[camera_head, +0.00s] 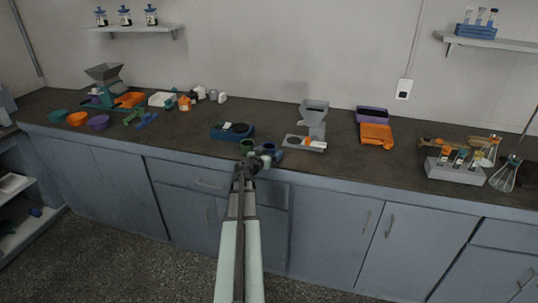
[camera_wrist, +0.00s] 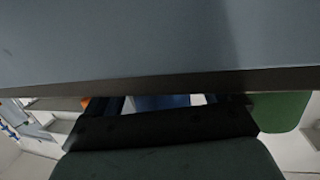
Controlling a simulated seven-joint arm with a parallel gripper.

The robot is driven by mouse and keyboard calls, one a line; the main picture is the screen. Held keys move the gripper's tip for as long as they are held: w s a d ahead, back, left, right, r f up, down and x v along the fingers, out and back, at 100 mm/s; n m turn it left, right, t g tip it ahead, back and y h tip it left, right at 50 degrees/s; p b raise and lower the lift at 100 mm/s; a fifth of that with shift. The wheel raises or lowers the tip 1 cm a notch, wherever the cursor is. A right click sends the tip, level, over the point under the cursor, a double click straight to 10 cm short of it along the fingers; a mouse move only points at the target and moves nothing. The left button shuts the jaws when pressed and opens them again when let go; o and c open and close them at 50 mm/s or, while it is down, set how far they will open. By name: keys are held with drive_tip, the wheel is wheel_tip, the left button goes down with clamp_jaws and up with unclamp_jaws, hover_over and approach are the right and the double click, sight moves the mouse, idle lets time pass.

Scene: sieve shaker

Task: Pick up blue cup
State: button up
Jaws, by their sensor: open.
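The blue cup (camera_head: 268,150) stands at the front edge of the counter in the head view, just right of a dark green cup (camera_head: 246,146). My gripper (camera_head: 254,160) is at the counter's front edge, close to both cups. In the wrist view, which looks upside down, a small part of the blue cup (camera_wrist: 160,102) shows between the two dark fingers of my gripper (camera_wrist: 172,101). The green cup (camera_wrist: 280,110) is outside the fingers, to the right. The fingers are apart; whether they touch the blue cup cannot be told.
The dark counter (camera_head: 190,135) has a front edge close to my gripper. A blue device (camera_head: 232,131) lies behind the green cup, and a grey sieve shaker (camera_head: 313,120) stands behind right. Coloured bowls (camera_head: 77,118) are far left; a grey rack (camera_head: 455,171) is right.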

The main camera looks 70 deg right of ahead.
drive_tip(key=shift+c, duration=0.2)
drive_tip(key=c, duration=1.1)
drive_tip(key=shift+o, duration=0.2)
wheel_tip(320, 180, up, 10)
